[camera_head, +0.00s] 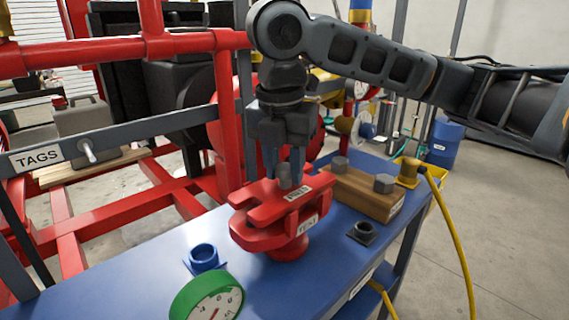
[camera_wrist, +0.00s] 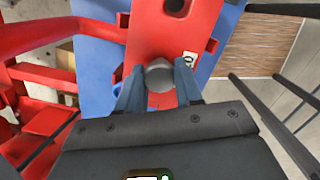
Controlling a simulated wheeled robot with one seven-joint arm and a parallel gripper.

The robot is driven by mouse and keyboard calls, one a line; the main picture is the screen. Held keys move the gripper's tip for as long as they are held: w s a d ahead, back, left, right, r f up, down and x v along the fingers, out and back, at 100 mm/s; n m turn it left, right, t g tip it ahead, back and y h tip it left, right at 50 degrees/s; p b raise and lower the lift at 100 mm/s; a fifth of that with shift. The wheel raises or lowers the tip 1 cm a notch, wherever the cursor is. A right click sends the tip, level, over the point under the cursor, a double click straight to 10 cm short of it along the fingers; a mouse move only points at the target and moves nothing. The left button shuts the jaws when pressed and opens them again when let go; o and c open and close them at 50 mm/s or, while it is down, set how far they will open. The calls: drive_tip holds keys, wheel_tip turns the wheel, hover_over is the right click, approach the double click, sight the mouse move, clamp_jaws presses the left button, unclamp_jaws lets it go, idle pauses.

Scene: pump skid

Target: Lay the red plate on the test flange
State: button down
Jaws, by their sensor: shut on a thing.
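The red plate (camera_head: 318,182) has a small label and a grey knob (camera_head: 284,178) on top. My gripper (camera_head: 285,168) points down and is shut on this knob. In the wrist view the two blue-grey fingers flank the knob (camera_wrist: 159,76), with the red plate (camera_wrist: 150,38) beneath it. The red test flange (camera_head: 268,240), labelled TEST, stands on the blue bench directly under the plate. The plate covers much of the flange's top. I cannot tell whether the plate touches it or hangs slightly above.
On the blue bench (camera_head: 130,265) stand a wooden block (camera_head: 358,192) with grey bolts, a black socket (camera_head: 362,232), a blue ring (camera_head: 204,257) and a green-rimmed gauge (camera_head: 208,298). A yellow hose (camera_head: 459,245) hangs at right. Red pipework (camera_head: 100,50) and a TAGS rail (camera_head: 130,133) lie left.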

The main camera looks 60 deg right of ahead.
drive_tip(key=shift+f, duration=0.5)
drive_tip(key=c, duration=0.7)
unclamp_jaws()
drive_tip(key=shift+o, duration=0.2)
drive_tip(key=shift+a+r+p, duration=0.2)
drive_tip(key=shift+a+r, duration=0.05)
drive_tip(key=shift+r, duration=1.7)
drive_tip(key=shift+a+r+p, duration=0.15)
drive_tip(key=shift+a+r, duration=0.05)
drive_tip(key=shift+r, duration=1.75)
drive_tip(key=shift+s, duration=0.1)
